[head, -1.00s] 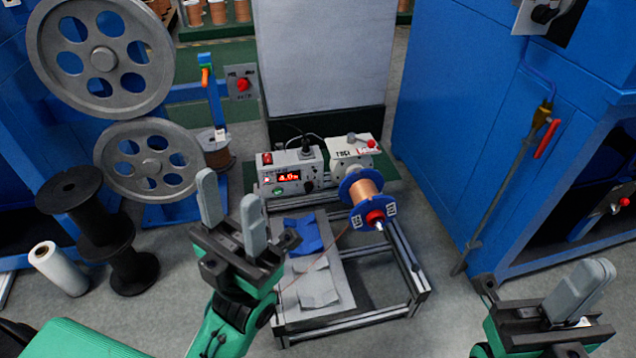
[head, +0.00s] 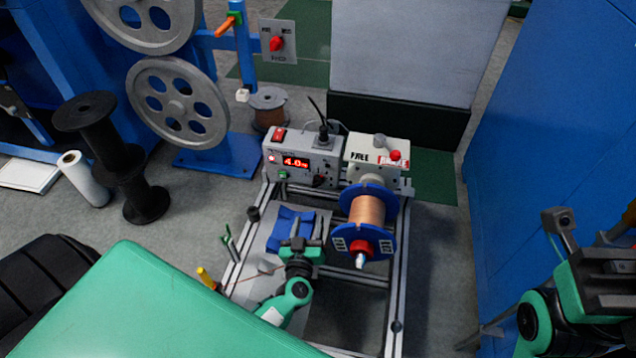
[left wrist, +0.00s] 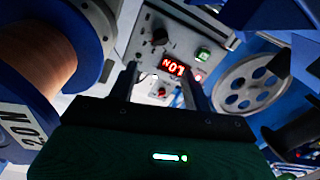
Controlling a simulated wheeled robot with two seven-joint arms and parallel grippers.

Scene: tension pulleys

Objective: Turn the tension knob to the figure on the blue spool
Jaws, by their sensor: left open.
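The grey control box (head: 292,158) shows a red 4.0 N display (head: 296,162), also seen inverted in the left wrist view (left wrist: 173,67). Its black tension knob (head: 320,181) is at the lower right of its front; it also shows in the left wrist view (left wrist: 160,37). The blue spool (head: 375,190), wound with copper wire, sits right of the box. Its flange label reads about 20N in the left wrist view (left wrist: 20,125); any decimal point is unclear. My left gripper (head: 301,228) is open and empty, in front of and below the box, apart from the knob. My right gripper (head: 592,238) is at the far right.
A FREE-marked unit (head: 376,150) with a red knob stands beside the box. A black spool (head: 135,190) stands left. A blue cabinet (head: 530,120) bounds the right.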

